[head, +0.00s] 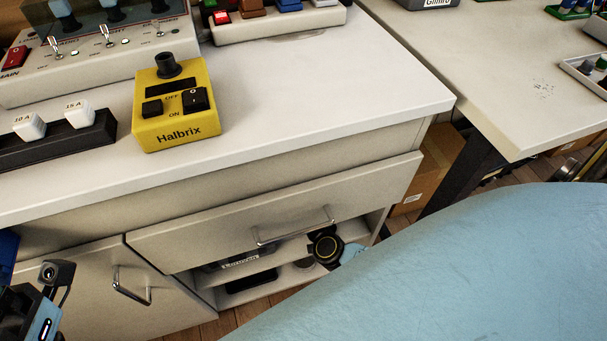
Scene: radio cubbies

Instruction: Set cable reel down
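A round black thing with a yellow ring (325,246), possibly the cable reel, shows at the right end of the open cubby (262,284) below the drawer. The drawer front hides part of the cubby, and I cannot tell what the round thing rests on. A small light blue piece (352,253) shows right beside it. Part of my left gripper (35,310), black and blue, is at the lower left edge, in front of the cabinet door. Its fingertips cannot be made out. My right gripper is not in view.
A yellow Halbrix switch box (178,132) stands on the white countertop (330,95), beside a black strip with white plugs (65,137). A large light blue surface (470,270) fills the lower right. A cardboard box (435,165) stands behind the cabinet's right end.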

